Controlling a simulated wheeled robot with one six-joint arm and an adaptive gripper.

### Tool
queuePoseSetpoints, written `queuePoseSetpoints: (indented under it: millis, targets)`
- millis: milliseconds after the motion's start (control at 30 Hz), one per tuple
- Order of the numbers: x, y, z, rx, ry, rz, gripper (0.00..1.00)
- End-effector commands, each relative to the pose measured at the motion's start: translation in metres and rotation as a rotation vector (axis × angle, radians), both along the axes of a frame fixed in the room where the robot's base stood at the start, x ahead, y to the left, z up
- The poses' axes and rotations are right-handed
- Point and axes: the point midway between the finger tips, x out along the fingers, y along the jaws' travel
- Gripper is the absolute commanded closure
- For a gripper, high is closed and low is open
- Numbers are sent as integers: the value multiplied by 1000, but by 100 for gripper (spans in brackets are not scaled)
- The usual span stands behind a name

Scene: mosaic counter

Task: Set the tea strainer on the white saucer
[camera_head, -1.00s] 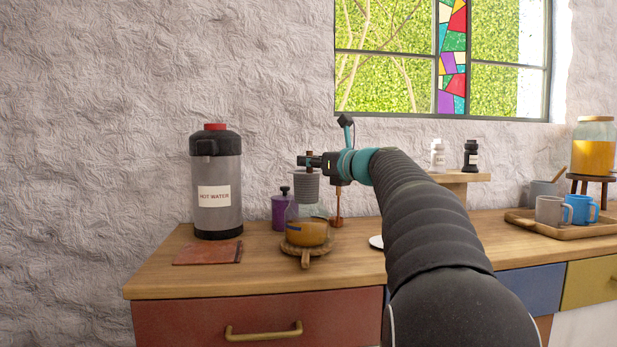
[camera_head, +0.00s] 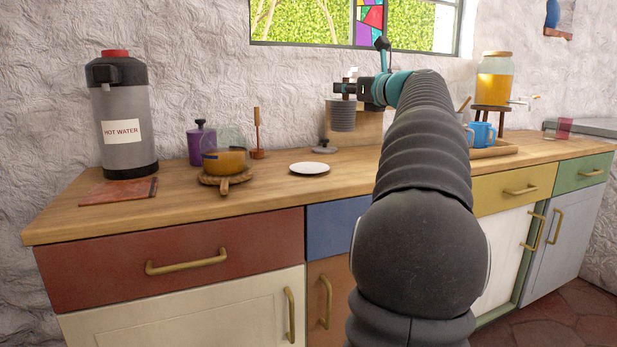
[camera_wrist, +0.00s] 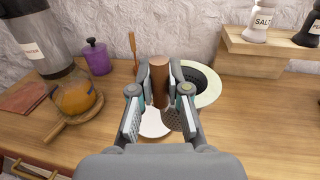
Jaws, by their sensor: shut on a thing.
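The tea strainer (camera_head: 342,116) is a grey ribbed cylinder hanging from my gripper (camera_head: 350,89), above the counter. In the wrist view my gripper (camera_wrist: 160,88) is shut on its brown handle, and the strainer's dark basket (camera_wrist: 204,77) with a pale rim shows just right of the fingers. The white saucer (camera_head: 310,168) lies flat and empty on the counter. In the head view it is below and left of the strainer. In the wrist view the saucer (camera_wrist: 154,124) is partly hidden behind the fingers.
Left of the saucer are an amber pot (camera_head: 226,161) on a wooden trivet, a purple canister (camera_head: 201,146) and a hot water urn (camera_head: 123,130). A small shelf (camera_wrist: 262,55) stands at the back right.

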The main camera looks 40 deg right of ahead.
Motion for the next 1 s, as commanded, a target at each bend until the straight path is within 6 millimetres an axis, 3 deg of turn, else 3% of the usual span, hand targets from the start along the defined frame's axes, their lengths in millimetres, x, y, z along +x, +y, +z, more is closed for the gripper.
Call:
queuePoseSetpoints:
  millis: [133,267,433,800,1000]
  targets:
    - [-22,-17,-4,-1,0,-25,100]
    - [-21,-11,-2,1,1,3,100]
    - [-2,3,-17,5,4,17,100]
    - [62,34,-60,6,3,16,100]
    - [80,43,-71,4,4,14,100]
